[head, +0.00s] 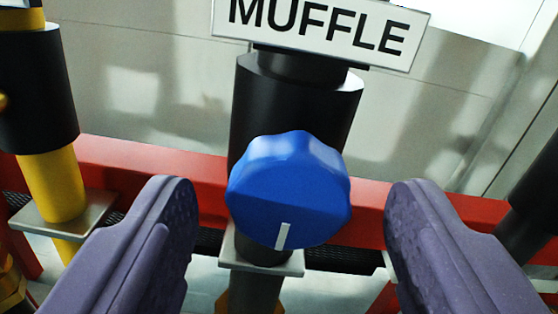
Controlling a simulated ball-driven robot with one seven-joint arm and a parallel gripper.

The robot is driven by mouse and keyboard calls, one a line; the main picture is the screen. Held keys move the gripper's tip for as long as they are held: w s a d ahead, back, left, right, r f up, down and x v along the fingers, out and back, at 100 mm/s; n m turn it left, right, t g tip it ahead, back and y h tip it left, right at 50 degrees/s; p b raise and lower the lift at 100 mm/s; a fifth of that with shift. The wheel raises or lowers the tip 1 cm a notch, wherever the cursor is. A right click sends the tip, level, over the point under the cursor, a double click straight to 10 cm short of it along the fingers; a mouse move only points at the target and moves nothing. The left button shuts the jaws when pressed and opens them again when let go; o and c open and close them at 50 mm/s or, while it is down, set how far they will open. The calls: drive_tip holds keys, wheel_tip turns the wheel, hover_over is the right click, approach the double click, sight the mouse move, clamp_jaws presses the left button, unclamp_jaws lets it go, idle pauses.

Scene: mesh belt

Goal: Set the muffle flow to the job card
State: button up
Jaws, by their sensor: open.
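A blue lobed knob (288,185) sits on the front of a black upright cylinder (285,100) in the middle of the head view. Its white pointer mark (282,236) is at the lower edge, pointing down and slightly left. A white sign (322,30) reading MUFFLE is above the cylinder. My gripper (290,215) is open, with one purple finger on each side of the knob. Clear gaps show between both fingers and the knob. No job card and no readable scale show in this view.
A red rail (140,160) runs across behind the cylinder. A black and yellow post (42,95) stands at the left, with a metal plate (62,212) low on it. A dark cylinder (537,185) is at the right edge. Pale panels (150,90) form the background.

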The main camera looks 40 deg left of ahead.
drive_tip(key=shift+w+a, duration=0.2)
drive_tip(key=shift+a, duration=0.1)
drive_tip(key=shift+r, duration=0.1)
drive_tip(key=c, duration=1.1)
drive_tip(key=shift+n+b, duration=0.3)
drive_tip(key=shift+b, duration=0.15)
drive_tip(key=shift+o, duration=0.2)
drive_tip(key=n+b, duration=0.1)
drive_tip(key=b, duration=0.1)
drive_tip(key=n+b, duration=0.2)
drive_tip(key=shift+f, duration=0.25)
drive_tip(key=shift+r+n+b, duration=0.15)
drive_tip(key=shift+n+b, duration=1.5)
drive_tip(key=shift+n, duration=0.15)
